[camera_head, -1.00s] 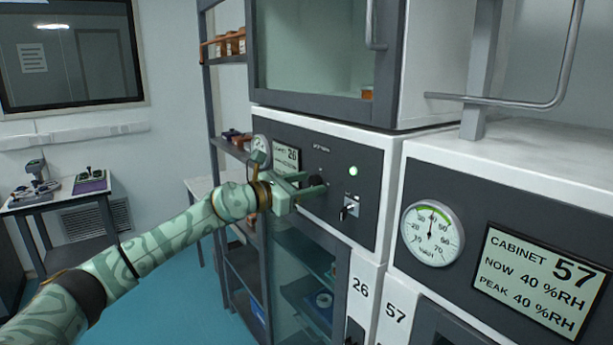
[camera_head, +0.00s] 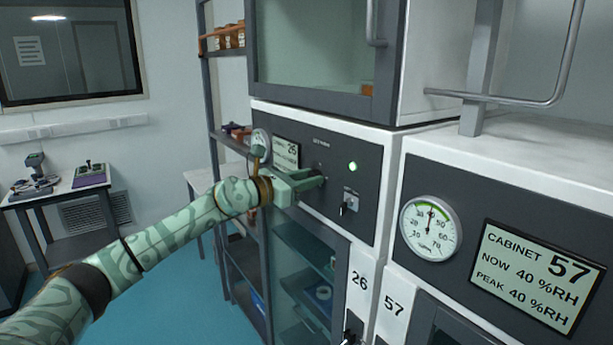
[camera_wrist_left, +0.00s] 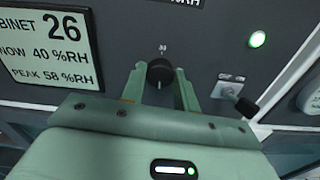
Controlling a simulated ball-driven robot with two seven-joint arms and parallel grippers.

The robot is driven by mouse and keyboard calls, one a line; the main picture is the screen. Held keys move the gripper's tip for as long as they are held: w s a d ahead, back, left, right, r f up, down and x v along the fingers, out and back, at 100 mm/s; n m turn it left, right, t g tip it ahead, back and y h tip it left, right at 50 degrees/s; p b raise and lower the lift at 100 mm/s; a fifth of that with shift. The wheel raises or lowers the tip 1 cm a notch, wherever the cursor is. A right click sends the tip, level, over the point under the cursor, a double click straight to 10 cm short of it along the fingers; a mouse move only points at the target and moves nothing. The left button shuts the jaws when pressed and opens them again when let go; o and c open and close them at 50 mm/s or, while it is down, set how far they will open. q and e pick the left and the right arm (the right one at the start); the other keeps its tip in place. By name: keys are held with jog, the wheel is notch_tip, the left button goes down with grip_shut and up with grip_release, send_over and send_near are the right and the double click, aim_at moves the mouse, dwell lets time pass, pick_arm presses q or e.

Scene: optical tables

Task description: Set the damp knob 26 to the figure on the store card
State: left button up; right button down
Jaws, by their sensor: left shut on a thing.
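The damp knob 26 (camera_wrist_left: 160,71) is a round black knob on the dark panel of cabinet 26, below a small white figure too blurred to read surely. A pale mark shows on its lower part. My left gripper (camera_wrist_left: 158,82) is shut on it, one green finger on each side. In the head view the left gripper (camera_head: 316,183) largely hides the knob. The cabinet 26 display (camera_wrist_left: 45,48) reads NOW 40 %RH and PEAK 58 %RH. I cannot make out a store card. My right gripper is not in view.
A lit green lamp (camera_head: 352,167) and a key switch (camera_head: 349,204) sit right of the knob. Cabinet 57's dial (camera_head: 430,228) and display (camera_head: 539,281) are further right. A glass-fronted door (camera_head: 312,55) is above, and an open shelf rack (camera_head: 211,95) stands left.

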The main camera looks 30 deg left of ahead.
pick_arm(q)
jog(key=n+p, duration=0.4)
jog(key=n, duration=0.1)
jog(key=shift+a+r, duration=0.1)
jog(key=shift+r, duration=0.15)
jog(key=n+p, duration=0.3)
jog(key=n, duration=0.1)
jog(key=shift+n+p, duration=0.4)
jog(key=n+p, duration=0.3)
jog(key=n, duration=0.1)
jog(key=shift+n, duration=0.3)
jog(key=n+p, duration=0.4)
jog(key=n, duration=0.1)
jog(key=shift+a+f, duration=0.1)
jog(key=n+p, duration=0.1)
jog(key=n, duration=0.2)
jog(key=shift+p, duration=0.35)
jog(key=n, duration=1.2)
jog(key=shift+f+p, duration=0.4)
jog(key=shift+n, duration=0.3)
